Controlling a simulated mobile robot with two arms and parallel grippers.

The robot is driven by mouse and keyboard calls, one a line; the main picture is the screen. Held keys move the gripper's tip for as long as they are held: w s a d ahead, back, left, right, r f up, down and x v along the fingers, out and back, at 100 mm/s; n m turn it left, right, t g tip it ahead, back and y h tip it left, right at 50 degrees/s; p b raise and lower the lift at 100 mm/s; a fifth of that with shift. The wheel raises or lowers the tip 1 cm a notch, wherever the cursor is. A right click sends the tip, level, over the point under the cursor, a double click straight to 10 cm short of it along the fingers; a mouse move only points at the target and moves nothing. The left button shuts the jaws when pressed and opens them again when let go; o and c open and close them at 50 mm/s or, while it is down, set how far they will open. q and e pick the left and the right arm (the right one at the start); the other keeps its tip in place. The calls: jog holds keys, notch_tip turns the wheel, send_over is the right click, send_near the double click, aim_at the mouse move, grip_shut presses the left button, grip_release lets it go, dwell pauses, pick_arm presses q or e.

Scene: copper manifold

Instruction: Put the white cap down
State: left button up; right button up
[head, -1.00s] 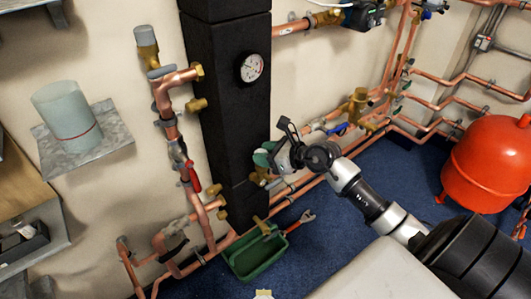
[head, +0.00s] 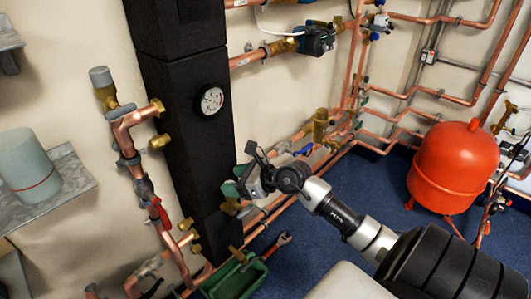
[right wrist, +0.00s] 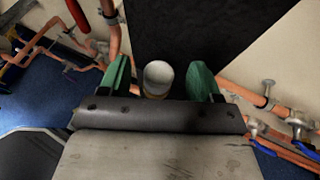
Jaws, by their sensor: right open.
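My right gripper (head: 236,190) is beside the lower part of the black column in the head view. Its green fingers are apart. In the right wrist view, the open right gripper (right wrist: 158,80) has a pale, whitish round-topped piece (right wrist: 158,73), apparently the white cap, between its fingers. Gaps show on both sides of it. What lies under it is hidden by the gripper body. I cannot pick this piece out in the head view. My left gripper is not in view.
The black column (head: 178,70) with a gauge (head: 212,99) stands close by. Copper pipes (head: 130,135) run left of it. A red tank (head: 455,165) stands right on blue floor.

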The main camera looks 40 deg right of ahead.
jog(key=v, duration=1.1)
notch_tip(320, 180, down, 20)
jog(key=s+m+t+h, duration=0.2)
jog(key=m+h, duration=0.7)
jog(key=m, duration=1.9)
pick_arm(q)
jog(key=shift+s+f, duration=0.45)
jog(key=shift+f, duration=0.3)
pick_arm(e)
jog(key=s+a+f+m+g+y, duration=0.3)
jog(key=s+a+f+m+g, duration=0.8)
jog(key=s+a+f, duration=0.5)
notch_tip(320, 180, down, 4)
jog(key=shift+a+r+g, duration=0.2)
jog(key=shift+a+g, duration=0.3)
jog(key=shift+a, duration=0.1)
jog(key=shift+s, duration=0.15)
